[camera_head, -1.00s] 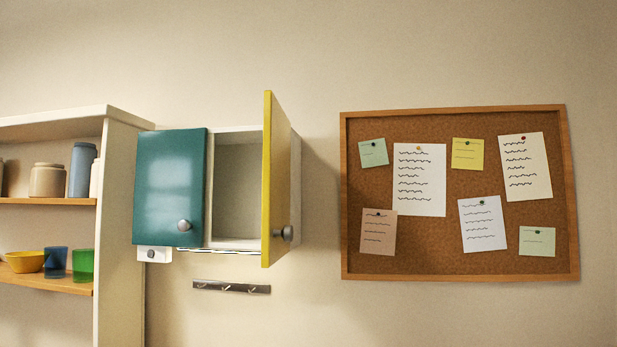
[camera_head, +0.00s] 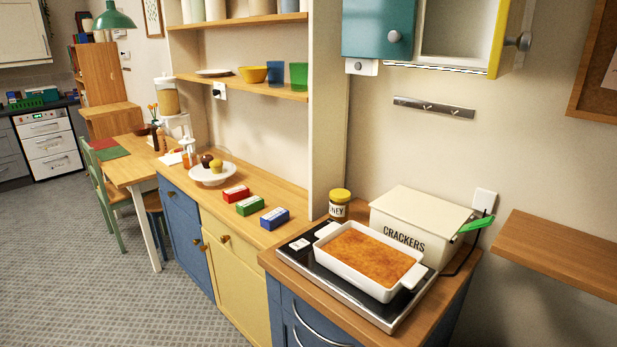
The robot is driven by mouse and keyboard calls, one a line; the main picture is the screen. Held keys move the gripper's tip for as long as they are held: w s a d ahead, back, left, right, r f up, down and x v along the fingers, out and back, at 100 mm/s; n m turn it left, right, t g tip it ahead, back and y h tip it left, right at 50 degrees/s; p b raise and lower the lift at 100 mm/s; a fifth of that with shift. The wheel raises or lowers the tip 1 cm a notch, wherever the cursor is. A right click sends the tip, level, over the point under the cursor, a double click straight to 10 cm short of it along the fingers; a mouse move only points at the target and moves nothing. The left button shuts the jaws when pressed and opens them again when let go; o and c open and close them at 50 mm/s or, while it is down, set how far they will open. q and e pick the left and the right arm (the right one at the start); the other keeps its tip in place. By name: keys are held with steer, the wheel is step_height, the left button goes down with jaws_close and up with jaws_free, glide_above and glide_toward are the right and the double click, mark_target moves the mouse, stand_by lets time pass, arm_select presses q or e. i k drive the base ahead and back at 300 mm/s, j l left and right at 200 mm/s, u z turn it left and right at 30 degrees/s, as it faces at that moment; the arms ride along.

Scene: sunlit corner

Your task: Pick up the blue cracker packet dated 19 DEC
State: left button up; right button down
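A blue packet (camera_head: 274,218) lies on the wooden counter, at the right end of a short row with a green packet (camera_head: 250,205) and a red packet (camera_head: 236,193). Any dates on them are too small to read. A white box lettered CRACKERS (camera_head: 408,222) stands on the right-hand worktop, its lid on; its contents are hidden. Neither of my grippers shows in the head view.
A white dish of browned food (camera_head: 327,231) sits on the black hob, beside a honey jar (camera_head: 340,204). A plate stand with muffins (camera_head: 212,177) is left of the packets. A shelf upright (camera_head: 326,120) rises behind the counter. Floor at left is clear.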

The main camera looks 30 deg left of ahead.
mark_target(271, 221)
steer(key=i+j, duration=0.15)
steer(key=j, duration=0.2)
steer(key=i+j, duration=0.15)
steer(key=j, duration=0.25)
steer(key=i+j+u, duration=0.1)
steer(key=j, duration=0.25)
